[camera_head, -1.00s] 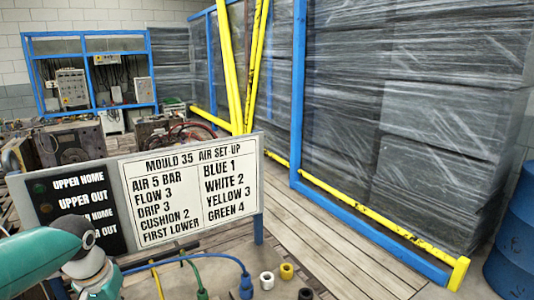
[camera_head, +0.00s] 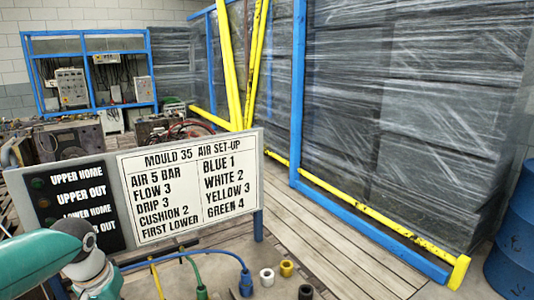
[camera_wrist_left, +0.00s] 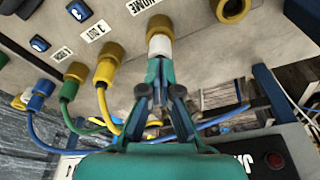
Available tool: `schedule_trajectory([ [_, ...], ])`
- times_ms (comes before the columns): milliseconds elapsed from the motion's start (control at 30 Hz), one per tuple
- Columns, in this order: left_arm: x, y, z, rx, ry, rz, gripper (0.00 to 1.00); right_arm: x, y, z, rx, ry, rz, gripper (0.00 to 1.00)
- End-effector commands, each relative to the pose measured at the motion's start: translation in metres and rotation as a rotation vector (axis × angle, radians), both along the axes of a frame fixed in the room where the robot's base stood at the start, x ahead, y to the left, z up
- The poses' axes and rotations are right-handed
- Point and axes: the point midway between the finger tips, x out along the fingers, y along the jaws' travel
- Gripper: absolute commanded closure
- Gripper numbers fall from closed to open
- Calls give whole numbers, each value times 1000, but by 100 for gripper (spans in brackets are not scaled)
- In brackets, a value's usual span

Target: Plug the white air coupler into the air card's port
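The white coupler (camera_wrist_left: 160,46) is in the left wrist view, with its far end against a brass port (camera_wrist_left: 159,25) on a pale panel (camera_wrist_left: 205,45). They line up and appear to touch; how deep the coupler sits I cannot tell. My left gripper (camera_wrist_left: 161,74) is shut around the coupler's near part. In the head view a card (camera_head: 190,185) headed "MOULD 35 AIR SET-UP" lists "WHITE 2". My left arm comes in at the lower left there, its gripper mostly below the picture edge. My right gripper is not in view.
Yellow (camera_wrist_left: 105,74), green (camera_wrist_left: 76,75) and blue (camera_wrist_left: 40,96) couplers with hoses sit in neighbouring ports. Another brass port (camera_wrist_left: 231,8) is empty. A yellow-blue rack frame (camera_head: 370,230) stands at right.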

Motion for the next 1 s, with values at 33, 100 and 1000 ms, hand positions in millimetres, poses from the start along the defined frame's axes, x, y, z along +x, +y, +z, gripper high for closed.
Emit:
schedule_trajectory([
  [33, 0, 0, 1, 0, -1, 0, 100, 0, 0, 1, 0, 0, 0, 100],
  [100, 0, 0, 3, 0, -1, 0, 100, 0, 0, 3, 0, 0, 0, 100],
  [1000, 0, 0, 66, 0, -1, -1, 100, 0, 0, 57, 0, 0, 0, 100],
])
